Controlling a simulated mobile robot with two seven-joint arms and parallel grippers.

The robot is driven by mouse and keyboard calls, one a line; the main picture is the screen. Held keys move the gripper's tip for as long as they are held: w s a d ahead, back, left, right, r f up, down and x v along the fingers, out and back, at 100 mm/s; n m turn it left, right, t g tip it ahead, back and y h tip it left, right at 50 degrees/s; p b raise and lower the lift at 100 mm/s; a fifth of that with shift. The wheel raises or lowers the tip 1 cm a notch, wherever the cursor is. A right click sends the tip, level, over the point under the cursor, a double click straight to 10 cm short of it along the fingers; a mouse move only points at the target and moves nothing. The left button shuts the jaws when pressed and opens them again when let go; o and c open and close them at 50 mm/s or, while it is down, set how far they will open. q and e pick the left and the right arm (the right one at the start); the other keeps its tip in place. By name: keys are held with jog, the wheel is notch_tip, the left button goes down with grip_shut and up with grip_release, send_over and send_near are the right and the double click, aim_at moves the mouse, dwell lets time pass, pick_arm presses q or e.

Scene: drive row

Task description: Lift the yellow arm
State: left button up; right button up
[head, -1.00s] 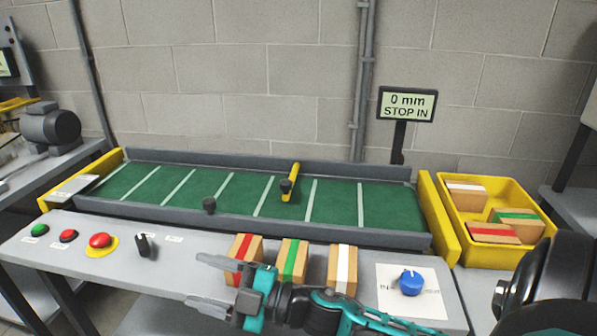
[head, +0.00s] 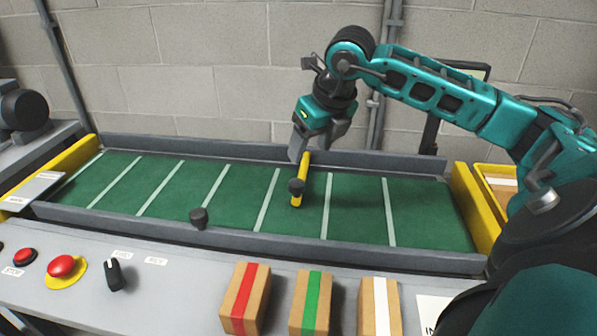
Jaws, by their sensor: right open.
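The yellow arm (head: 304,170) lies across the green conveyor belt (head: 425,215), with a dark knob (head: 296,187) near its front end. My right gripper (head: 303,155) points down at the far end of the yellow arm, by the back rail. Its jaws are open. One finger is in front of or beside the arm's far end; I cannot tell whether they touch. My left gripper is not in view.
Boxes with red (head: 245,297), green (head: 311,302) and white (head: 380,306) stripes stand on the front ledge. A dark post (head: 199,217) stands at the front rail. A red button (head: 64,266) and a black switch (head: 114,274) sit at left. A yellow bin (head: 490,177) is partly hidden at right.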

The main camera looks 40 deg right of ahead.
aim_at(297, 181)
jog(key=x, duration=1.2)
jog(key=shift+w+d+f+b, duration=0.2)
jog(key=shift+d+f+b, duration=0.1)
jog(key=shift+d, duration=0.1)
grip_shut()
jog(key=shift+r, duration=0.1)
